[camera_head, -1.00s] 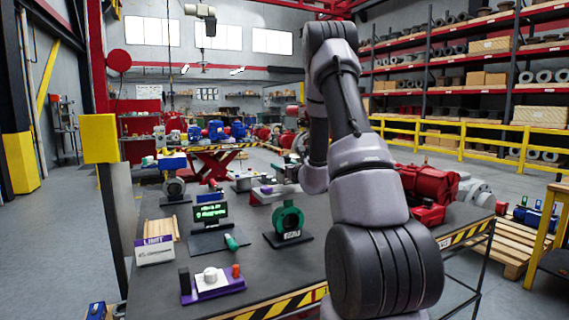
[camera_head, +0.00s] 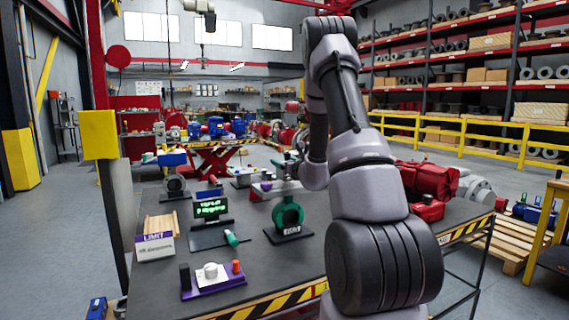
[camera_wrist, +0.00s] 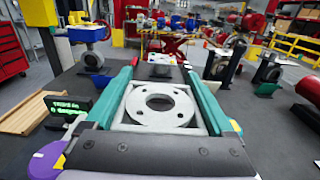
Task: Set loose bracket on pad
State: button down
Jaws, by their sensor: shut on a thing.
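A light grey bracket (camera_wrist: 160,104), a squarish frame around a round flange with a large centre hole and several small holes, lies between the teal fingers of my gripper (camera_wrist: 163,92) in the wrist view. The fingers are shut on its sides. In the head view my arm hides most of the gripper, and a light grey part shows just above the green valve body (camera_head: 287,213). I cannot make out the pad for certain. The bracket and gripper cover the surface below them in the wrist view, so I cannot tell whether the bracket touches anything.
A display with green text (camera_head: 211,208) stands left of the valve. A wooden rack (camera_head: 160,224), a LIMIT sign (camera_head: 154,246) and a purple base with knobs (camera_head: 213,278) are on the dark bench. A red machine (camera_head: 425,185) stands at right.

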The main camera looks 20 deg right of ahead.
jog(key=shift+f, duration=1)
dwell(0.4)
grip_release()
jog(key=s, duration=1)
jog(key=shift+s+d, duration=0.2)
jog(key=shift+s, duration=0.2)
